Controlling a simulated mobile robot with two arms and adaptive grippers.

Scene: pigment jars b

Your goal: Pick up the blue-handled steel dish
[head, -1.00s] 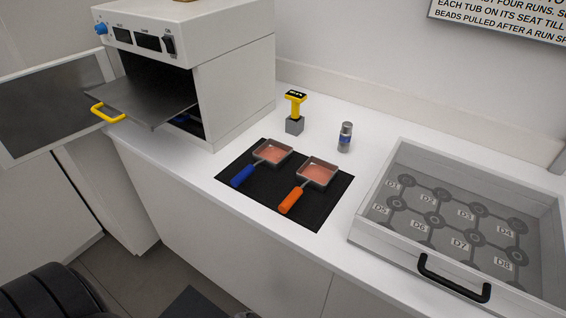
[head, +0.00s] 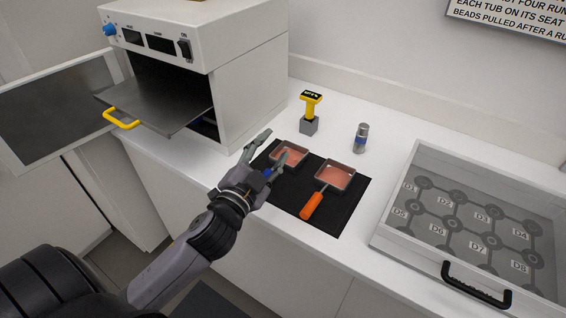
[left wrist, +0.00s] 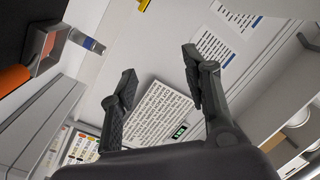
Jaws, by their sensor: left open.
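The blue-handled steel dish (head: 290,153) lies on the black mat (head: 340,213), with a pinkish fill in its square pan. Its blue handle is mostly hidden behind my left gripper; only a bit of blue shows. My left gripper (head: 272,147) is open, its fingers over the handle side of this dish in the head view; whether it touches cannot be told. In the left wrist view the open, empty fingers (left wrist: 160,70) show, but the blue handle does not. My right gripper is in neither view.
An orange-handled dish (head: 334,176) lies right of the blue one; its orange handle (left wrist: 12,78) shows in the wrist view. A yellow-handled tool (head: 310,112) and a small jar (head: 361,138) stand behind. An open oven (head: 240,98) is left, a marked tray (head: 385,238) right.

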